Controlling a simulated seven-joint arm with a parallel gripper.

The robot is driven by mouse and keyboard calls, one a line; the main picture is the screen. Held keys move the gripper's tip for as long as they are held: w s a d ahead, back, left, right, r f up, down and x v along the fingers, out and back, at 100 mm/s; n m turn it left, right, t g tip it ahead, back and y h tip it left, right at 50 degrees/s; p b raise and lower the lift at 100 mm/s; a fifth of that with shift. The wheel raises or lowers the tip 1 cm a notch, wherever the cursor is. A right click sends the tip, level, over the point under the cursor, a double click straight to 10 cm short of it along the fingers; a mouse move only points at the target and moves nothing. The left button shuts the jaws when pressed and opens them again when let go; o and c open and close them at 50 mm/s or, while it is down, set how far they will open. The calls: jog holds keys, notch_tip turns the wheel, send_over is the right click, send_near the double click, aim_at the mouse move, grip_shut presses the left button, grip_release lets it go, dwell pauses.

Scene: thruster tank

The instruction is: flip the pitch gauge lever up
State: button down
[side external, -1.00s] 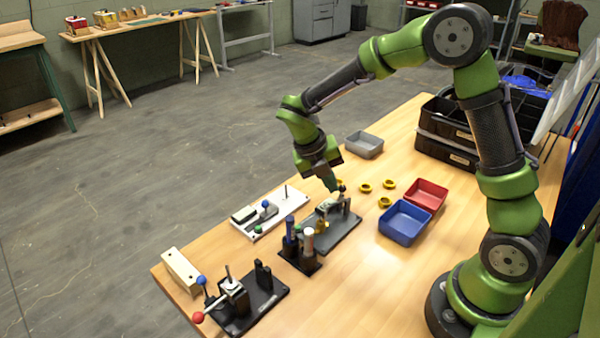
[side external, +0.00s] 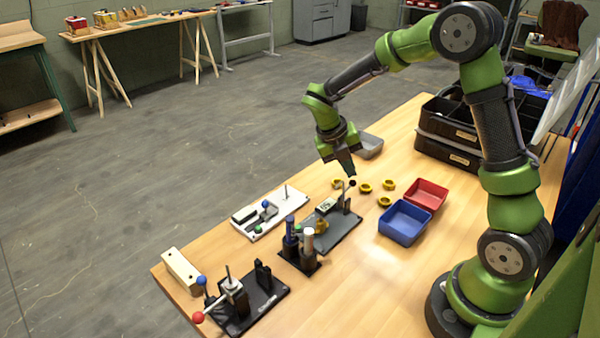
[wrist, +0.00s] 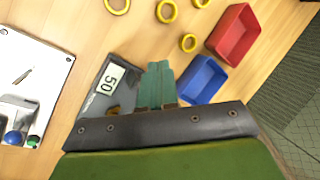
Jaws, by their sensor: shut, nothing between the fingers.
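The grey gauge plate (side external: 343,233) lies on the table and carries a small display (side external: 327,204), which reads 50 in the wrist view (wrist: 111,79). At its far right end a thin lever (side external: 344,196) with a black knob (side external: 352,183) stands nearly upright, tilted slightly right. My gripper (side external: 350,174) is shut and empty just above the knob; whether they touch I cannot tell.
A white plate (side external: 263,228) with small knobs lies left of the gauge. A dark block with upright cylinders (side external: 304,262) stands in front. Several yellow rings (side external: 365,188), a blue bin (side external: 404,224) and a red bin (side external: 427,194) are to the right. A grey bin (side external: 370,147) is behind.

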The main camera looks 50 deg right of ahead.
jog(key=d+f+y, duration=0.1)
jog(key=d+y, duration=0.1)
jog(key=y, duration=0.1)
jog(key=shift+d+f, duration=0.2)
jog(key=shift+f, duration=0.2)
jog(key=shift+r, duration=0.8)
jog(key=d+v, duration=0.1)
jog(key=v, duration=1.1)
jog(key=shift+a, duration=0.3)
